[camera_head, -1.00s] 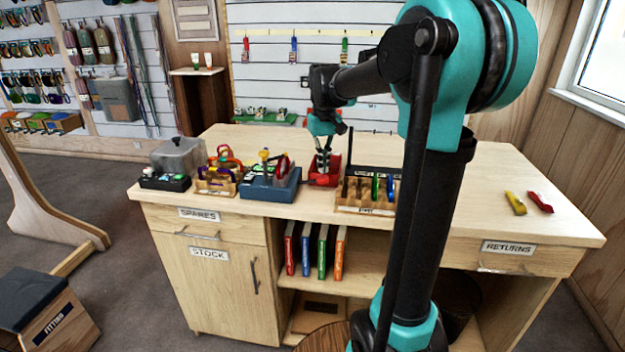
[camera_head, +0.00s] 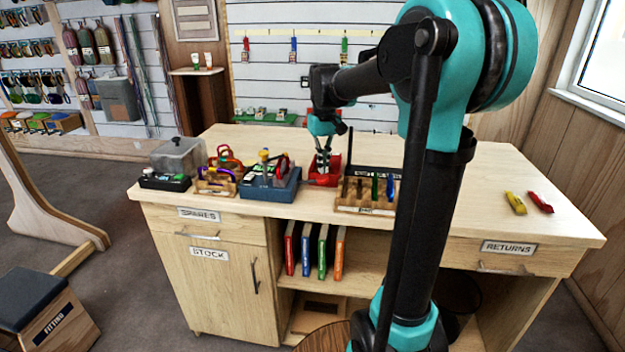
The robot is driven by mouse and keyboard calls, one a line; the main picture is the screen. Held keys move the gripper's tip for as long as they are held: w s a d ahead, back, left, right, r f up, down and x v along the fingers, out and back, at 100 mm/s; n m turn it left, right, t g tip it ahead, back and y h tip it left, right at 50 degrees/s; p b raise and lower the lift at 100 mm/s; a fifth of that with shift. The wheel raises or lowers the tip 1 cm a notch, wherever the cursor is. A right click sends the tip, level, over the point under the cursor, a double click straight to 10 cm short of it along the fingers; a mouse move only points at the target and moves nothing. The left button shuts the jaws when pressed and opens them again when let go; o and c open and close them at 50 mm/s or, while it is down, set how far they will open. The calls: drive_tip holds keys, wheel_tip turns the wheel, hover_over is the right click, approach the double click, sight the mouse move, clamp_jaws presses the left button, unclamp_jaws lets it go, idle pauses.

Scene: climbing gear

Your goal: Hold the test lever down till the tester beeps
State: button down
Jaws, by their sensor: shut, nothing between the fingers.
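My gripper (camera_head: 323,168) points down, shut and empty, at a small red unit (camera_head: 332,170) near the middle of the bench. Its fingertips are low at the unit's front left, by a red part (camera_head: 320,181). Whether they touch or press it I cannot tell. No lever shows clearly there, and the fingers hide part of the unit. Left of it stands a blue box-like base (camera_head: 268,190) with a yellow-topped post (camera_head: 264,156) and a ring-like part (camera_head: 283,166). I cannot tell for certain which of these two is the tester.
A wooden slotted rack (camera_head: 362,207) stands close right of the gripper. Coloured gear in a wooden holder (camera_head: 216,190), a dark tray (camera_head: 164,182) and a grey lidded box (camera_head: 178,155) stand left. Yellow (camera_head: 516,203) and red (camera_head: 540,202) pieces lie far right. The bench's right part is largely clear.

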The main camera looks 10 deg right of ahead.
sight(323, 177)
drive_tip(key=shift+f, duration=0.6)
drive_tip(key=shift+f, duration=2.15)
drive_tip(key=shift+r, duration=4.8)
